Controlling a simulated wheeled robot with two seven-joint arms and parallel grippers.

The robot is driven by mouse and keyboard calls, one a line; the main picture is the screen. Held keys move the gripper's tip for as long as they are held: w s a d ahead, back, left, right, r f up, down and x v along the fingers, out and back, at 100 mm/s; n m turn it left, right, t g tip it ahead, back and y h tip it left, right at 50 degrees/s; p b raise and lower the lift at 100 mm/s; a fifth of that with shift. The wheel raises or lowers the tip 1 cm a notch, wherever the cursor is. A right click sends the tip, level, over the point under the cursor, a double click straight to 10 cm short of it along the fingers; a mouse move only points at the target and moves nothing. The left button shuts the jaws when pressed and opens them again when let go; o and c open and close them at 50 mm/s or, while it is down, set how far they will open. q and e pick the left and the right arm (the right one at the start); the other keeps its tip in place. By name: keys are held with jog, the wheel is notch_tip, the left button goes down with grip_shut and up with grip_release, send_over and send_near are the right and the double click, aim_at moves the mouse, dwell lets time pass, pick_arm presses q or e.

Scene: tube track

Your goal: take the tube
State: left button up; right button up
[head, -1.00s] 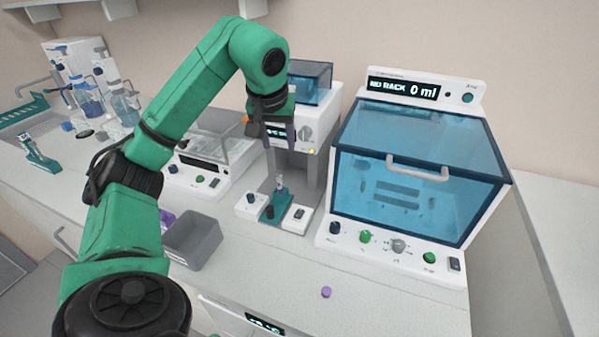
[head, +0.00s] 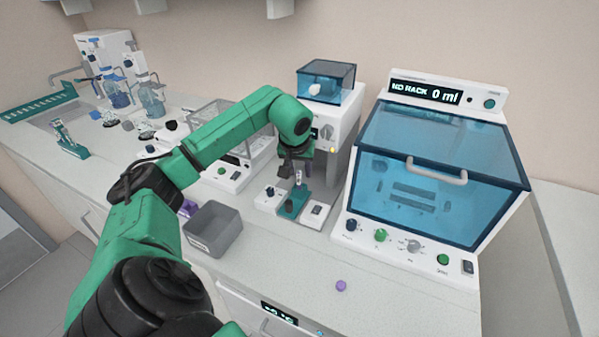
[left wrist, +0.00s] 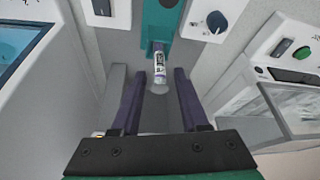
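The tube (head: 298,177) is small and clear with a pale label. It stands on the teal holder (head: 292,203) of the white machine with the blue-lidded top. In the left wrist view the tube (left wrist: 159,66) lies ahead of the fingertips, lined up with the gap between them. My left gripper (head: 297,163) is just above and behind the tube in the head view, partly hidden by its own wrist. In the left wrist view its two dark fingers (left wrist: 154,80) are apart with nothing between them. My right gripper is not in view.
A grey bin (head: 213,230) stands left of the holder on the counter. A purple cap (head: 341,285) lies near the counter's front. A large blue-windowed machine (head: 428,170) stands at the right. The counter around the cap is clear.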

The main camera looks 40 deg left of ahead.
pick_arm(q)
grip_shut()
jog(key=shift+r, duration=0.1)
jog(key=shift+r, duration=0.55)
notch_tip(320, 180, up, 19)
jog(key=p, duration=0.2)
jog(key=shift+p, duration=0.4)
jog(key=shift+f, duration=0.15)
